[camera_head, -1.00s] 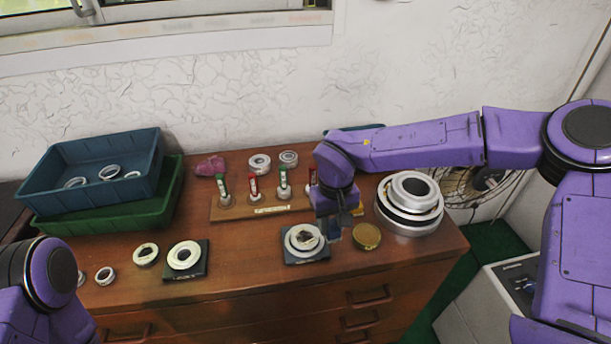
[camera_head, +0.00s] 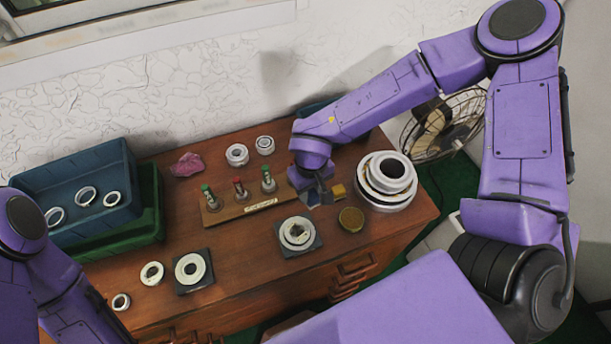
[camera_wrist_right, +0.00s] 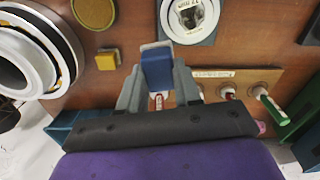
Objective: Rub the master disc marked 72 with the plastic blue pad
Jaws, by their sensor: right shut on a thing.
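My right gripper (camera_head: 316,197) is shut on the blue pad, behind a white disc. The blue pad (camera_wrist_right: 157,68) shows between the fingers (camera_wrist_right: 157,85) in the right wrist view. The disc (camera_head: 297,232) lies on a dark square mat (camera_head: 313,244); it also shows in the right wrist view (camera_wrist_right: 173,20), apart from the pad. Its centre carries a small upside-down marking that I cannot read surely. A second white disc (camera_head: 190,280) lies on another dark mat (camera_head: 207,283) to the left. My left arm shows at the left, its gripper out of view.
A yellow block (camera_head: 338,190) and a brass tin (camera_head: 351,219) lie near the right gripper. Stacked rings (camera_head: 386,203) stand at the right. A wooden rack (camera_head: 222,213) with several coloured-top pegs is behind the discs. Blue (camera_head: 122,160) and green (camera_head: 152,222) bins stand left.

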